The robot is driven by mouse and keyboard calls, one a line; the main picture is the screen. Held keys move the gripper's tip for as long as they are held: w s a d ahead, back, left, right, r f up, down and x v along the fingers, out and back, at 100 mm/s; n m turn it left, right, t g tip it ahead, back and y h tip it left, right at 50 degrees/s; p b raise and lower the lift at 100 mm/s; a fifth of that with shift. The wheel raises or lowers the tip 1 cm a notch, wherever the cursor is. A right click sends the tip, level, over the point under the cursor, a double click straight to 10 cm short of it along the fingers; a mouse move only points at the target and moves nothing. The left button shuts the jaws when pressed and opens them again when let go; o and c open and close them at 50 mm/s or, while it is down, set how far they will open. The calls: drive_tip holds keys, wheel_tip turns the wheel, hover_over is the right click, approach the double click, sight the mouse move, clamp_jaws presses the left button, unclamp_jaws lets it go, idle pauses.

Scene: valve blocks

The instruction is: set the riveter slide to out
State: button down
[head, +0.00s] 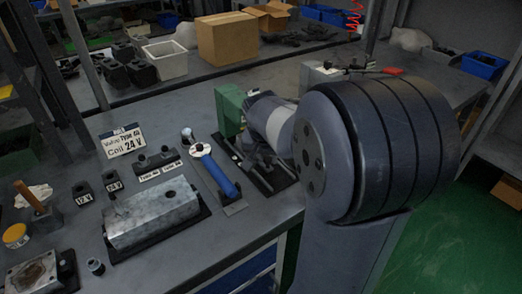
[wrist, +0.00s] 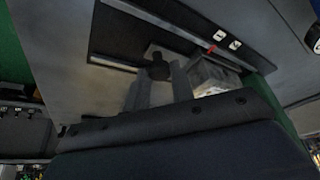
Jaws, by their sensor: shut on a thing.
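The riveter (head: 231,108) is the green machine on a black base at the bench's right side, mostly behind my arm in the head view. In the wrist view, a dark knob (wrist: 158,68) stands on a grey slide plate beside a dark recessed panel. My gripper (wrist: 160,82) has its two grey fingers on either side of this knob, closed on it. A small red mark (wrist: 212,48) and two white labels (wrist: 227,40) lie to the right of the knob. The labels are too small to read. In the head view my fingertips are hidden or too dark to make out.
A blue-handled tool (head: 218,175) lies left of the riveter. A metal block (head: 152,212) sits on a black tray farther left. A cardboard box (head: 226,38) and white bin (head: 165,60) are at the back.

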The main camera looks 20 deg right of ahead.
drive_tip(key=s, duration=0.4)
drive_tip(key=s+d, duration=0.1)
drive_tip(key=s, duration=0.2)
drive_tip(key=s+d, duration=0.1)
drive_tip(key=s, duration=0.3)
drive_tip(key=shift+s+d, duration=0.15)
drive_tip(key=shift+s, duration=0.35)
drive_tip(key=c, duration=1.2)
unclamp_jaws()
drive_tip(key=shift+s, duration=0.15)
drive_tip(key=shift+c, duration=0.2)
drive_tip(key=shift+r+p, duration=0.3)
drive_tip(key=shift+r, duration=0.1)
drive_tip(key=p+v, duration=0.2)
drive_tip(key=v, duration=0.8)
